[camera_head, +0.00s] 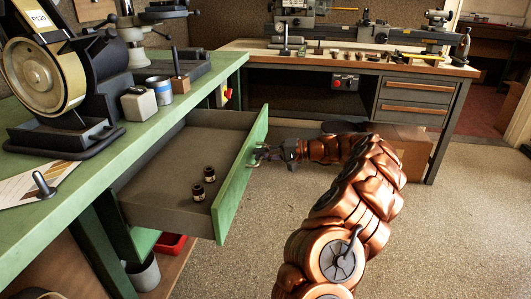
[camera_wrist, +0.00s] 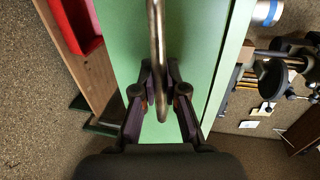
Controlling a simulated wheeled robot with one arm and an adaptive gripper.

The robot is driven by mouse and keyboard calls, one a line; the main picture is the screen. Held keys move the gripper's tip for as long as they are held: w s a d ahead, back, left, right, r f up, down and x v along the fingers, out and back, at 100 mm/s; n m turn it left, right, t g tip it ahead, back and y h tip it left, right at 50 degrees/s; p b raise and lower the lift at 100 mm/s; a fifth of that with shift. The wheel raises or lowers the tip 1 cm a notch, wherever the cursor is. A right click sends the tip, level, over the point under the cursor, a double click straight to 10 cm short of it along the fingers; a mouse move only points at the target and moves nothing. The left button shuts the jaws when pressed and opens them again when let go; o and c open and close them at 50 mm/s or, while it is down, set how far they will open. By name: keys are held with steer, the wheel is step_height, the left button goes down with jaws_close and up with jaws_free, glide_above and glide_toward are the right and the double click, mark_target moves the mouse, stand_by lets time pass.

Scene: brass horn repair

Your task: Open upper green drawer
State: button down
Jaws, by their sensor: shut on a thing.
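The upper green drawer (camera_head: 240,172) stands pulled far out from under the green workbench (camera_head: 105,148). Its grey inside is visible and holds two small dark cylinders (camera_head: 204,183). My gripper (camera_head: 264,153) is at the outer side of the green front, shut on the metal drawer handle. In the wrist view, the handle (camera_wrist: 155,30) runs as a curved bar between the fingers of my gripper (camera_wrist: 160,72), with the green drawer front (camera_wrist: 205,50) behind it. The exact finger contact is small and partly hidden in the head view.
A grinder (camera_head: 45,75), a white box (camera_head: 138,103) and a blue-banded can (camera_head: 160,90) stand on the bench. A red bin (camera_head: 171,244) is beneath the drawer. A second workbench (camera_head: 350,64) stands at the back. Open floor (camera_head: 460,220) lies to the right.

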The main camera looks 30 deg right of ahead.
steer(key=shift+s+d, duration=0.15)
steer(key=shift+d, duration=0.05)
steer(key=c, duration=1.2)
jaws_free()
steer(key=shift+s+d, duration=0.1)
steer(key=shift+d, duration=0.05)
steer(key=v, duration=1.1)
steer(key=shift+s+d, duration=0.25)
steer(key=shift+r, duration=0.1)
